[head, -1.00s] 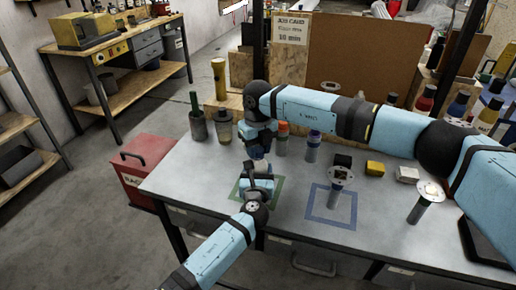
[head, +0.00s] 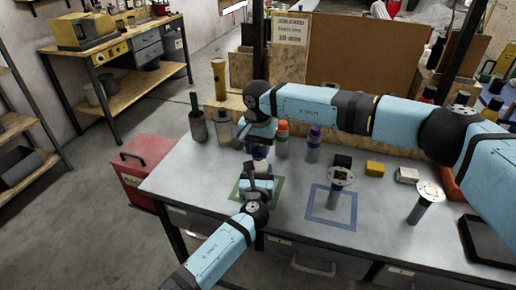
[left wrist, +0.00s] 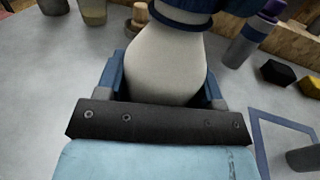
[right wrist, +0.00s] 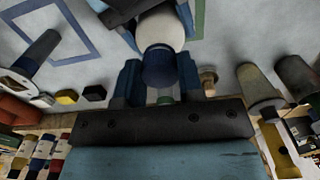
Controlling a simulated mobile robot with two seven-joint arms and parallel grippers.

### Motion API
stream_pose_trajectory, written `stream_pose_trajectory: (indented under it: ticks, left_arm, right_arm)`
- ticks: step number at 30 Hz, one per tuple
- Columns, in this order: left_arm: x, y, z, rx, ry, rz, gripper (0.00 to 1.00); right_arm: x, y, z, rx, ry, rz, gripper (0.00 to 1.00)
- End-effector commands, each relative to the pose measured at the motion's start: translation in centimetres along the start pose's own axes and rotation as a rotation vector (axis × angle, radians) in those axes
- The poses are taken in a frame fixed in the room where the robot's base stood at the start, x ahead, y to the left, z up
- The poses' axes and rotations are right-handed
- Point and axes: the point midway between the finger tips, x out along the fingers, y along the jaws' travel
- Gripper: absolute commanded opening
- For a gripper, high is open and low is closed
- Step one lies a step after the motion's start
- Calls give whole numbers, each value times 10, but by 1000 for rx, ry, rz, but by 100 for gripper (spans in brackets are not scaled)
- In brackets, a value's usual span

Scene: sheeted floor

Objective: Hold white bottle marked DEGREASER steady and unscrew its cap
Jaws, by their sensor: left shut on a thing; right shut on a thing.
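The white bottle (left wrist: 165,60) stands upright between the jaws of my left gripper (left wrist: 165,90); its marking is not readable. In the head view my left gripper (head: 259,172) is low at the bottle, inside the green square outline (head: 278,190). The dark blue cap (right wrist: 160,65) sits at the top of the bottle (right wrist: 160,27) in the right wrist view. My right gripper (right wrist: 160,80) is shut on the cap, with one finger on each side. In the head view my right gripper (head: 258,142) is directly above my left one and hides the cap.
Orange-capped (head: 282,140) and purple-capped (head: 314,145) bottles stand close right of my right gripper. A green-necked bottle (head: 197,122) and a jar (head: 224,128) stand left. A blue square outline (head: 345,215) lies right, with a grey disc-topped post (head: 338,195) there. A red toolbox (head: 140,165) is on the floor.

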Motion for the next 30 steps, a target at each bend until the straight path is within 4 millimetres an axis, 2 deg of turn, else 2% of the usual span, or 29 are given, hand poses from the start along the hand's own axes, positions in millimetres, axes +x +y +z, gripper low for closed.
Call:
stream_pose_trajectory:
  ticks: [3, 8, 30]
  left_arm:
    - [0, 0, 0, 0, 1, 0, 0]
    - [0, 0, 0, 0, 1, 1, 0]
    - [0, 0, 0, 0, 0, 1, 0]
  right_arm:
    - [0, 0, 0, -224, -1, 0, 6]
    - [0, 0, 0, -411, -2, 1, 6]
    - [-2, 0, 0, -415, -1, 1, 6]
